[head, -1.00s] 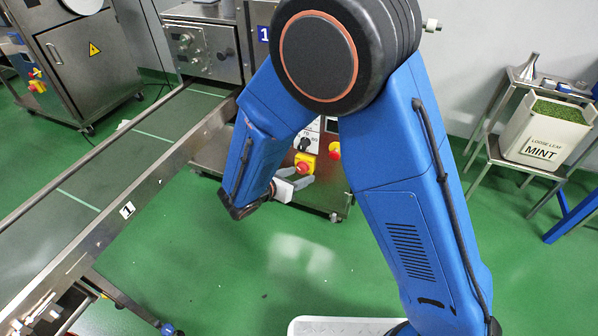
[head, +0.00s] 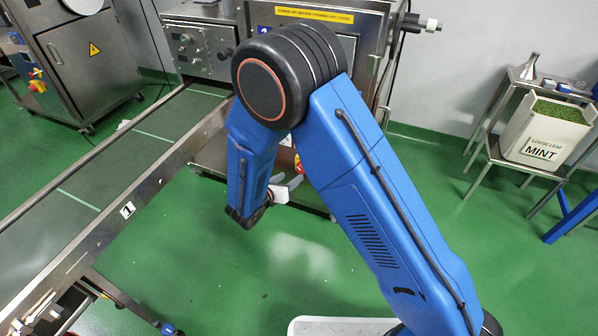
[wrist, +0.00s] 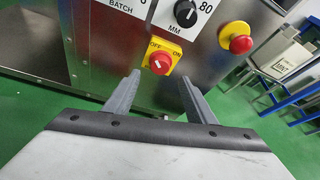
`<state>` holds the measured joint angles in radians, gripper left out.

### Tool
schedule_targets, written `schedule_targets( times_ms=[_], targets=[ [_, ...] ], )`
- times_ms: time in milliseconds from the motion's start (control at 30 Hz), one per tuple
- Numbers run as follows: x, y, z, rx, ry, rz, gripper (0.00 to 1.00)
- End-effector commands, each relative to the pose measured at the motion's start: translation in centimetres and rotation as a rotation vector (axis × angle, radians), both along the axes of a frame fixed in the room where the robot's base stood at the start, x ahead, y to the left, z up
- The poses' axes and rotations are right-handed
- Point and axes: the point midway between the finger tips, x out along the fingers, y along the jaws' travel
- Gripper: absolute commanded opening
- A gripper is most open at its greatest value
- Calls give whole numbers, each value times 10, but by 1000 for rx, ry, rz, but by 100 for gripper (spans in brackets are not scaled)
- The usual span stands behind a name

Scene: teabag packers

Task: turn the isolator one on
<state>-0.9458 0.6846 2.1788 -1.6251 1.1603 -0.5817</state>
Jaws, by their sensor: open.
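The isolator (wrist: 160,61) is a red rotary knob on a yellow plate marked OFF and ON, on the steel front of a machine. In the wrist view it lies just beyond and between my fingertips; which way the knob points is too small to tell surely. My gripper (wrist: 161,79) is open and empty, its two grey fingers apart, with no visible contact with the knob. In the head view, my gripper (head: 290,186) is low in front of the machine, and only a sliver of the isolator (head: 298,164) shows beside my arm.
A red mushroom button (wrist: 237,39) on yellow sits right of the isolator, and a black dial (wrist: 186,13) is above it. A conveyor (head: 105,190) runs along the left. A mint bin (head: 545,130) stands on a rack at right. Green floor is clear between.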

Motion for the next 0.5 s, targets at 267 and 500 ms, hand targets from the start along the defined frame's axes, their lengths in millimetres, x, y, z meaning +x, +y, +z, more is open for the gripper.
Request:
schedule_targets(
  times_ms=[267,500],
  targets=[
    [41,-21,-19,-1,0,-3,50],
    [65,-32,-29,0,-1,-1,50]
  ],
)
